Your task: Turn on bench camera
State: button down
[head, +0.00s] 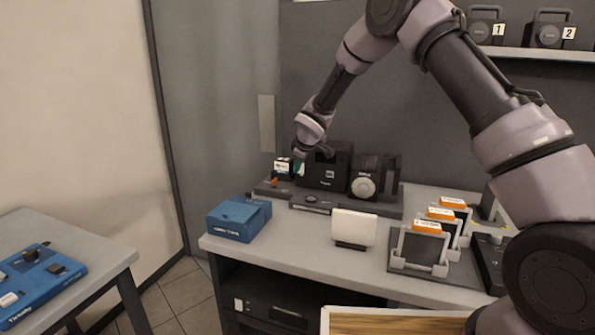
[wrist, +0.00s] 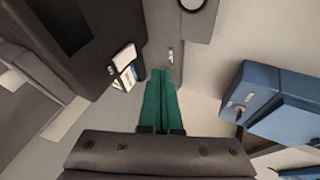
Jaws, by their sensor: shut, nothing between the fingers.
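A dark camera body (head: 367,176) with a pale round dial or lens stands at the back of the bench (head: 305,245), joined to or beside a black boxy unit (head: 322,170). Both stand on a dark base. My gripper (head: 299,167) points down at the left of the black unit. Its green fingers are closed together with nothing between them. In the wrist view the fingers (wrist: 162,90) end near a small pale fitting (wrist: 171,55) on a grey strip; I cannot tell whether they touch it. A small orange part (head: 274,182) sits just left of the gripper. I cannot make out the camera's power control.
A blue box (head: 240,218) lies at the bench's left front and shows at right in the wrist view (wrist: 285,100). A white panel (head: 354,227) stands mid-bench. Orange-labelled stands (head: 419,250) are at right. A side table (head: 70,245) holds a blue device (head: 40,280).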

jog(key=s+v, duration=0.1)
jog(key=v, duration=0.5)
jog(key=shift+f, duration=0.2)
jog(key=shift+s, duration=0.1)
